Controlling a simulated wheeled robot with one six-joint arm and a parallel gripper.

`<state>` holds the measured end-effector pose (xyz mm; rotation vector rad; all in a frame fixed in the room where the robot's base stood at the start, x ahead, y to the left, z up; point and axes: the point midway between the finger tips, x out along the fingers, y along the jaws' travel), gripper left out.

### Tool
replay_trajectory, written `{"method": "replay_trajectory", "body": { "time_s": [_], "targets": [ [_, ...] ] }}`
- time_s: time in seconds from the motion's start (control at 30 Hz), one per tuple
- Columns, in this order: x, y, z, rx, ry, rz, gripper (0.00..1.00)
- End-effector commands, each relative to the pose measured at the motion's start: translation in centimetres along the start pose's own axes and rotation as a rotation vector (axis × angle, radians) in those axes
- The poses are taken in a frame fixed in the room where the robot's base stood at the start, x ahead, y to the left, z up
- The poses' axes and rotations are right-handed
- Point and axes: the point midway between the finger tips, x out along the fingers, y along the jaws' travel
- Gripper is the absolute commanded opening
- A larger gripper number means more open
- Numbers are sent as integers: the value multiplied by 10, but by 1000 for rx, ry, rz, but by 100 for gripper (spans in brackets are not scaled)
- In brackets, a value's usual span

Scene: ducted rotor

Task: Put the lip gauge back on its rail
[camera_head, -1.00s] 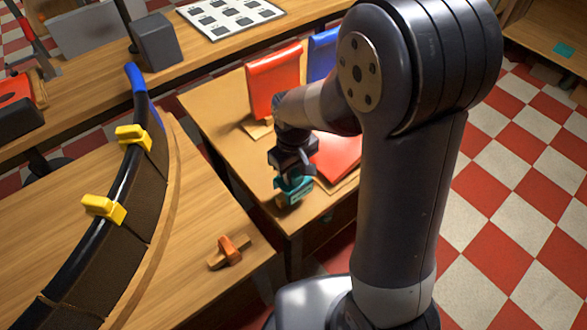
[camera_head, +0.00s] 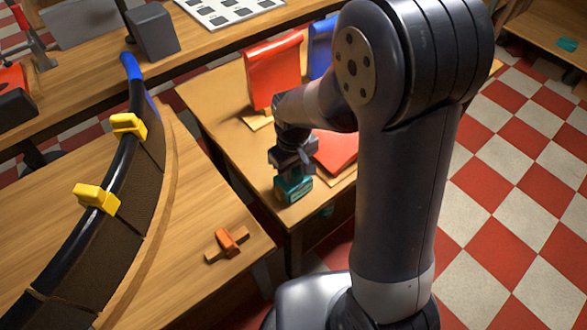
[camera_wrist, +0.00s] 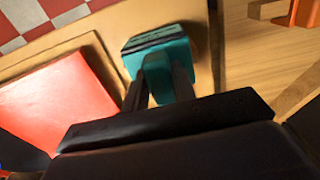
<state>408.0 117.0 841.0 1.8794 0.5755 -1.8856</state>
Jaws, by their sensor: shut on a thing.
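My gripper (camera_head: 293,168) is shut on a teal block with a dark ribbed face, which I take for the lip gauge (camera_head: 294,189). In the wrist view the fingers (camera_wrist: 160,84) close on the gauge's narrow teal grip, and its wider body (camera_wrist: 158,50) lies beyond them. The gauge is at or just above the near part of the middle wooden table (camera_head: 232,127); I cannot tell whether it touches. A small orange piece on a short wooden strip (camera_head: 228,241) lies on the left table. I cannot tell which part is the gauge's rail.
Two yellow clips (camera_head: 128,124) (camera_head: 97,198) sit on the curved dark duct edge (camera_head: 75,245) at left. A red folder (camera_head: 335,150) lies beside my gripper, with a red upright panel (camera_head: 273,72) behind. A narrow gap separates the two tables.

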Motion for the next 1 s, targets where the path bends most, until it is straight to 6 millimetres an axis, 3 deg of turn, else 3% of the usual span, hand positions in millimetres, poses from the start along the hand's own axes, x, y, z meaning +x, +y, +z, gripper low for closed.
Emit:
{"method": "replay_trajectory", "body": {
  "time_s": [0.47,0.5,0.8,1.0],
  "targets": [
    [6,0,0,0,0,0,0],
    [6,0,0,0,0,0,28],
    [5,0,0,0,0,0,51],
    [5,0,0,0,0,0,51]
  ]
}}
